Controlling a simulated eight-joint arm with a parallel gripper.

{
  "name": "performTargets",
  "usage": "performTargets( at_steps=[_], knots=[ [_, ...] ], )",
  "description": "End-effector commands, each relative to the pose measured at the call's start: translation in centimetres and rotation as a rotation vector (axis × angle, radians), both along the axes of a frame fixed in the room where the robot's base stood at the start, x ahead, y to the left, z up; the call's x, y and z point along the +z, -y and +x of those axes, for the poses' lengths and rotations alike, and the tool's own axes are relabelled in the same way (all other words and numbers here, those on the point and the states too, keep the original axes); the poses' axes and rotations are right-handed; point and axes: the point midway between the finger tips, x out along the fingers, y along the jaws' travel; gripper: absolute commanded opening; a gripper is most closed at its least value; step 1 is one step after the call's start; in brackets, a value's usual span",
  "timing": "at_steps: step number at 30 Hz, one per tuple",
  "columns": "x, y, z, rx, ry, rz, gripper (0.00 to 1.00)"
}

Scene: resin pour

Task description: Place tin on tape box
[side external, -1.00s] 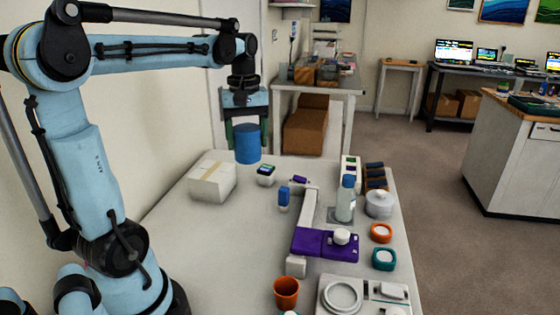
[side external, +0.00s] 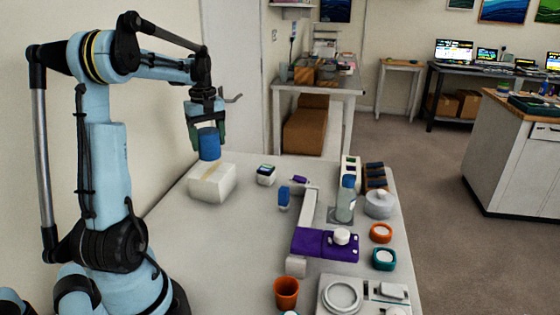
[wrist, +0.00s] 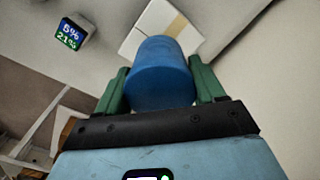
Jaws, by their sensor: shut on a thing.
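A blue tin (side external: 209,144) is held between the green fingers of my gripper (side external: 208,138). In the side view the tin is upright, over the far part of the white tape box (side external: 212,184). I cannot tell for sure whether its base touches the box top. In the wrist view the tin (wrist: 161,74) sits between both fingers of my gripper (wrist: 160,88) and covers part of the box (wrist: 182,25), which has a tan tape strip along its top.
A small white device with a dark display (side external: 266,175) stands right of the box. The table (side external: 236,235) in front of the box is clear.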

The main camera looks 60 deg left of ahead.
Motion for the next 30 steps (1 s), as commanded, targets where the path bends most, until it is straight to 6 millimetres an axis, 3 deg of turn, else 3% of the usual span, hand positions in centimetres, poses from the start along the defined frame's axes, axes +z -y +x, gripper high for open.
performTargets(
  at_steps=[12,24,25,30],
  knots=[
    [-4.0,-0.2,-0.1,-0.001,0.0,0.0,0.33],
    [-4.4,-0.1,-0.1,-0.001,0.0,0.0,0.33],
    [-4.5,-0.1,-0.1,-0.001,0.0,0.0,0.7],
    [-4.4,-0.1,-0.1,-0.001,0.0,0.0,0.94]
  ],
)
